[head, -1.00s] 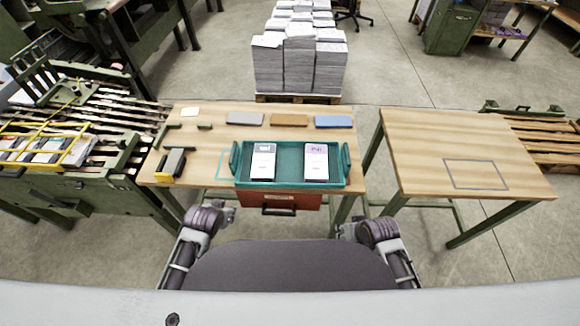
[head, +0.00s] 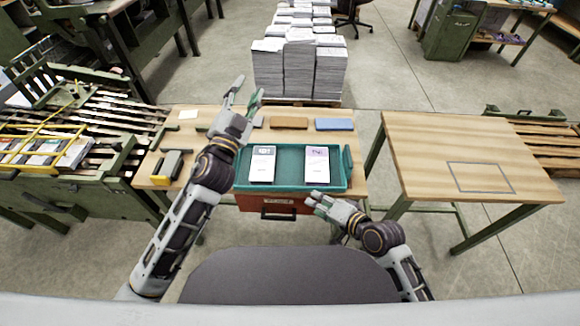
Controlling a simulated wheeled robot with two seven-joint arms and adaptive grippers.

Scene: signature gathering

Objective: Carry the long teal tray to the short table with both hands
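The long teal tray (head: 290,168) lies on the long wooden table, with two white booklets in it, one with a dark header (head: 262,164) and one with a lilac header (head: 317,166). Its right handle shows; my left arm hides its left end. My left gripper (head: 247,90) is open and empty, above the far part of the table beyond the tray's left end. My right gripper (head: 313,202) is at the tray's near edge, right of its middle; its finger opening is too small to tell. The short table (head: 425,150) stands to the right, bare except for a dark outlined rectangle.
A brown block (head: 289,122) and a blue block (head: 334,124) lie behind the tray. A black and yellow tool (head: 167,168) lies at the table's left. A red drawer (head: 285,205) hangs below the tray. A gap separates the tables. Paper stacks (head: 300,65) stand behind.

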